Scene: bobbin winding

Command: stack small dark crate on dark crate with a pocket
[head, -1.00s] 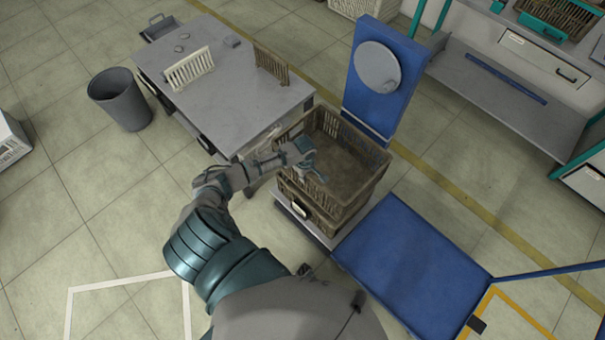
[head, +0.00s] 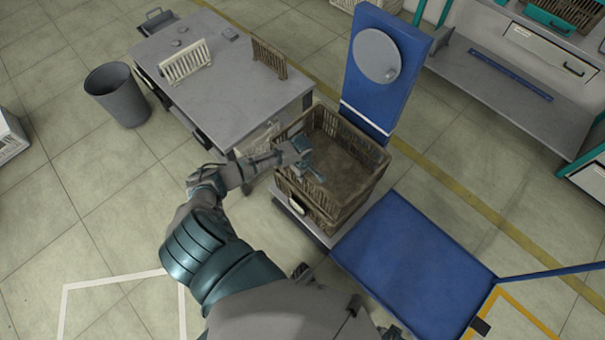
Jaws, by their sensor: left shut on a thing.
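A brown-grey slatted crate (head: 368,146), open at the top and empty inside, sits at the top of a stack in the middle of the head view. Under it is a similar dark crate with a pale label pocket (head: 298,208) on its near left side. The upper crate looks level over the lower one; whether they are fully seated together I cannot tell. My left gripper (head: 313,174) reaches in from the left and is shut on the upper crate's left wall. Its fingertips show inside that wall.
The crates stand on a low pale platform (head: 322,238) before a blue post with a round disc (head: 376,56). A blue plate (head: 412,265) lies to the right. A grey table (head: 225,85) with two slatted pieces and a bin (head: 118,95) are at left.

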